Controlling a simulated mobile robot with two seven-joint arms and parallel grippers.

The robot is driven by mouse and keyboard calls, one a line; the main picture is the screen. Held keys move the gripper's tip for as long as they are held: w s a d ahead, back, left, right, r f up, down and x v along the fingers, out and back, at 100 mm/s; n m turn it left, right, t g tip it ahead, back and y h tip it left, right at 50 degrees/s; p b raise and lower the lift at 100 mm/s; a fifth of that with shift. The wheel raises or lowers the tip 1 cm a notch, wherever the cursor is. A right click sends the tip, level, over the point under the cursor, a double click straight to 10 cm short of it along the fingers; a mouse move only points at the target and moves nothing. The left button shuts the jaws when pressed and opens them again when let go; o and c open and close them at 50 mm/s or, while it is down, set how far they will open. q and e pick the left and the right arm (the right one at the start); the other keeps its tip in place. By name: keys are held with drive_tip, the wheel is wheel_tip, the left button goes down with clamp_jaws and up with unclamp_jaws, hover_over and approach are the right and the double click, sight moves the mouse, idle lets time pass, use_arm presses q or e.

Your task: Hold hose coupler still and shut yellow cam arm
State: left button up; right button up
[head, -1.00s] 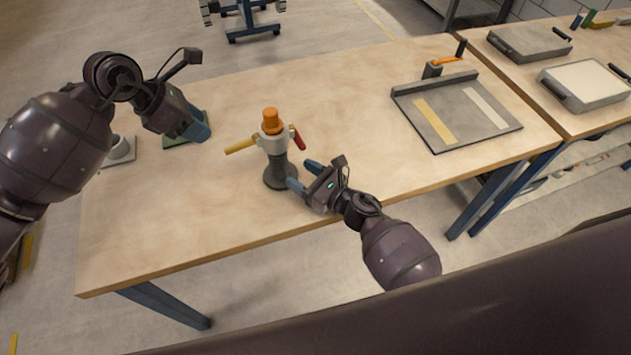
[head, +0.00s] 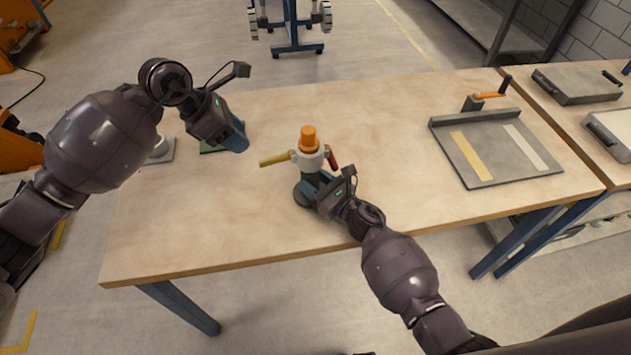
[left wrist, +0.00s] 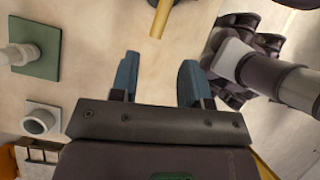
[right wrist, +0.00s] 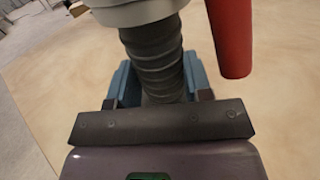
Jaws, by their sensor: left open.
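The hose coupler (head: 310,160) stands upright on the table, a white body with an orange top on a dark ribbed hose (right wrist: 155,50). Its yellow cam arm (head: 275,159) sticks out to the left; its tip also shows in the left wrist view (left wrist: 161,18). A red cam arm (head: 333,160) hangs down on the right side, large in the right wrist view (right wrist: 232,38). My right gripper (head: 316,187) has its blue fingers on either side of the hose, below the white body; whether they press on it is unclear. My left gripper (head: 238,142) is open and empty, left of the yellow arm.
A grey tray (head: 480,180) with yellow and white strips lies at the right. The table between coupler and tray is clear.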

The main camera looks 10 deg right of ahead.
drive_tip(key=c, duration=0.5)
use_arm(q)
drive_tip(key=shift+r, duration=0.1)
drive_tip(key=shift+c, duration=1.3)
use_arm(e)
drive_tip(key=shift+o, duration=0.2)
use_arm(q)
drive_tip(key=shift+m+t, duration=0.3)
drive_tip(key=shift+m, duration=0.1)
drive_tip(key=r, duration=0.1)
drive_tip(key=w+r, duration=0.1)
drive_tip(key=r, duration=0.1)
drive_tip(key=shift+w+d+r, duration=0.3)
drive_tip(key=shift+d, duration=0.1)
clamp_jaws()
drive_tip(key=s+r+m+y, duration=0.1)
drive_tip(key=m, duration=0.5)
drive_tip(key=s+d+r+m+y, duration=0.1)
drive_tip(key=m, duration=0.5)
drive_tip(key=s+d+r+m+y, duration=0.1)
drive_tip(key=s+m+y, duration=0.1)
drive_tip(key=m, duration=0.5)
drive_tip(key=shift+s+r+t, duration=0.1)
drive_tip(key=shift+r+t, duration=0.05)
drive_tip(key=shift+t, duration=0.15)
